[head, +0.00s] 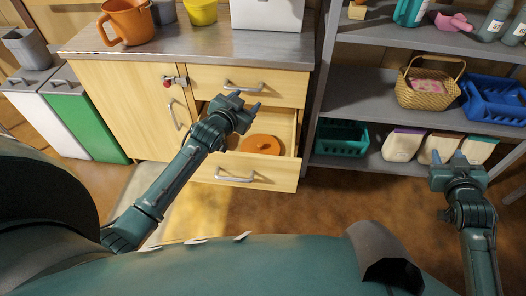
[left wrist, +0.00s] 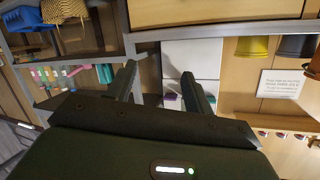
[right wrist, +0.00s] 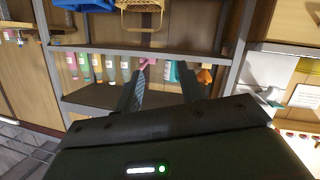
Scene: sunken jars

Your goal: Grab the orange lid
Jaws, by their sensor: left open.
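The orange lid (head: 260,145) is round with a small knob and lies inside the open lower drawer (head: 238,179) of the wooden cabinet. My left gripper (head: 249,104) is open and empty, above the drawer and up and left of the lid in the head view. Its two fingers (left wrist: 164,88) are apart in the left wrist view, with no lid between them. My left forearm hides part of the drawer's left side. My right gripper (head: 449,159) is open and empty in front of the shelf; its fingers (right wrist: 163,90) also stand apart in the right wrist view.
A closed upper drawer (head: 248,86) sits just above the open one. The counter (head: 190,49) holds an orange jug (head: 126,22) and a yellow pot (head: 201,12). Right of the drawer stands a grey shelf (head: 385,93) with a wicker basket (head: 430,85) and a teal crate (head: 341,139).

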